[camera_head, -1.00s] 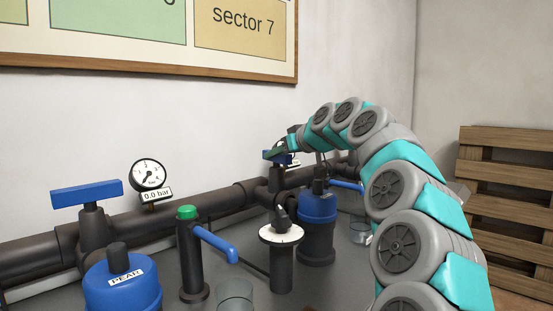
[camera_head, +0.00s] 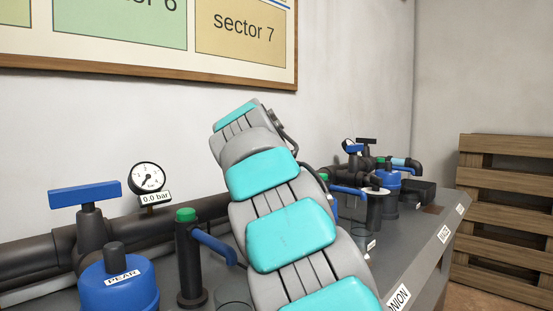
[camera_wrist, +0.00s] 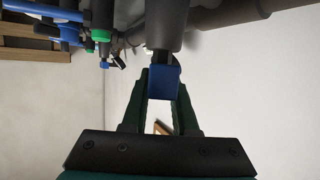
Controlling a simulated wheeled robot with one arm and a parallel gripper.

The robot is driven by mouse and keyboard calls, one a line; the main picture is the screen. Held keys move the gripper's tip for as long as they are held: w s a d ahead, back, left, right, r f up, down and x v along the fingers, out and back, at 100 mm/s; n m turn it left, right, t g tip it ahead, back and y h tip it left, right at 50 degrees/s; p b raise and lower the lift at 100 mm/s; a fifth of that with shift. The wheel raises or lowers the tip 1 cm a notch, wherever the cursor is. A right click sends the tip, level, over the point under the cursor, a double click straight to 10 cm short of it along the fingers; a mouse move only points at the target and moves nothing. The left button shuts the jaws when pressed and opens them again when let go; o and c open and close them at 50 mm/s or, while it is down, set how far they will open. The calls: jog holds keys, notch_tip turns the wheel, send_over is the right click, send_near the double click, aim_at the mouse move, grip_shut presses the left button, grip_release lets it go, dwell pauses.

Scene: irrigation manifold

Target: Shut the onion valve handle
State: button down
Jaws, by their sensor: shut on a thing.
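In the wrist view, a blue valve handle (camera_wrist: 164,84) sits between the two dark fingers of my gripper (camera_wrist: 163,78), seen end-on below its dark valve stem (camera_wrist: 163,30). The fingers are shut on it. In the head view my arm covers the gripper, this handle and its valve body. An ONION label (camera_head: 398,298) shows on the bench's front edge, partly cut off by my arm. The angle of the held handle relative to its pipe is hard to tell.
At the left stand a PEAR filter (camera_head: 119,285), another blue valve handle (camera_head: 85,195), a gauge reading 0.0 bar (camera_head: 148,178) and a green-topped tap (camera_head: 187,250). More pipes and a valve (camera_head: 366,145) stand to the right. A wooden pallet (camera_head: 505,210) leans at the far right.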

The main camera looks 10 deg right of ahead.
jog(key=m+h+p, duration=0.1)
jog(key=m+g+h+p, duration=0.1)
jog(key=shift+w+r+m+g+h+p, duration=0.1)
jog(key=shift+r+m+g+h+p, duration=0.15)
jog(key=shift+m+g+h+p, duration=0.1)
jog(key=shift+f+m+g+h+p, duration=0.1)
jog(key=shift+m+g+h+p, duration=0.5)
jog(key=shift+p, duration=0.35)
jog(key=shift+m, duration=0.25)
jog(key=c, duration=0.7)
grip_release()
jog(key=shift+f, duration=0.1)
jog(key=shift+v, duration=3.9)
